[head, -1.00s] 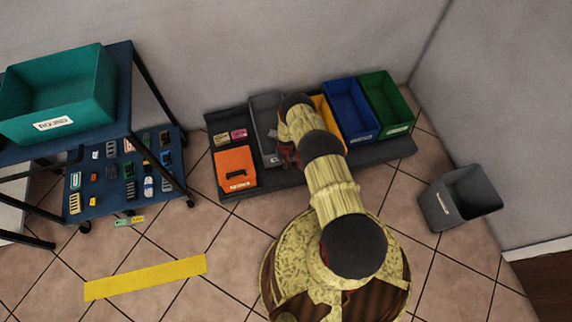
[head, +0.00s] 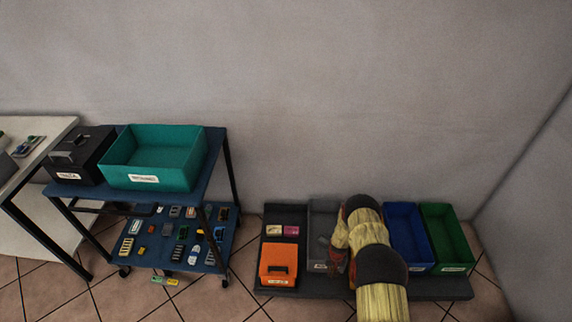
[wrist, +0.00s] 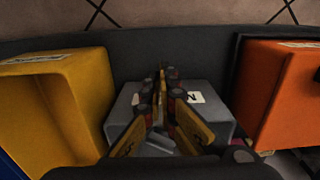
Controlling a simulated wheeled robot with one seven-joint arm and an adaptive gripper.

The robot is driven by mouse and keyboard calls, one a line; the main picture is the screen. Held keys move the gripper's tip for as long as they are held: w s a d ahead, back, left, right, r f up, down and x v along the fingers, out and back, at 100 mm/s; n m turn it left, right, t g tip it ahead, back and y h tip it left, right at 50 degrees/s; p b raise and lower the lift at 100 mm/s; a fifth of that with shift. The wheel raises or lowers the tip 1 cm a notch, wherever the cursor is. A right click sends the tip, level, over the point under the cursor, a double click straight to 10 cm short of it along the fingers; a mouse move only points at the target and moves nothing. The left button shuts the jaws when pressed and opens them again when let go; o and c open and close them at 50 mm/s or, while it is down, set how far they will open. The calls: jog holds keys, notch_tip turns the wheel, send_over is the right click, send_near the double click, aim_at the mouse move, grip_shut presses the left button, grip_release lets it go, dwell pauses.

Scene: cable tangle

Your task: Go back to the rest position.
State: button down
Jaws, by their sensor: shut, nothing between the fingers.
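My gripper (head: 335,262) shows beside my arm in the head view, over the grey bin (head: 321,218). The wrist view shows its fingers (wrist: 163,80) closed together at the tips, with nothing between them. The grey bin, with a white label, is below and around the fingers in the wrist view (wrist: 221,118). My arm covers part of this bin in the head view. I cannot tell how far the fingertips are above the bin's floor.
An orange box (head: 279,262) and a yellow bin (wrist: 85,97) flank the grey bin. Blue (head: 410,232) and green (head: 447,235) bins stand right of my arm. A blue cart (head: 216,158) with a teal bin (head: 163,148) stands left. A grey wall is close behind.

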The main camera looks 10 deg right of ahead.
jog(key=s+a+g, duration=0.2)
jog(key=s+a, duration=0.1)
jog(key=s, duration=0.5)
jog(key=s+r+g+y, duration=0.1)
jog(key=s+r+g, duration=0.15)
jog(key=r, duration=0.45)
jog(key=a+r+t, duration=0.1)
jog(key=a+r, duration=0.2)
jog(key=r, duration=1.7)
jog(key=a+r, duration=0.2)
jog(key=r, duration=1.7)
jog(key=s+a+r+n+t+p, duration=0.1)
jog(key=s+a+r+t, duration=0.2)
jog(key=r, duration=0.9)
jog(key=s+a+r+n+t, duration=0.1)
jog(key=s+a+r+t, duration=0.2)
jog(key=s+r, duration=0.4)
jog(key=s+a+r+n+t+h+p, duration=0.1)
jog(key=s+a+r+t, duration=0.2)
jog(key=r, duration=1.5)
jog(key=s, duration=0.3)
jog(key=shift+r+p, duration=0.35)
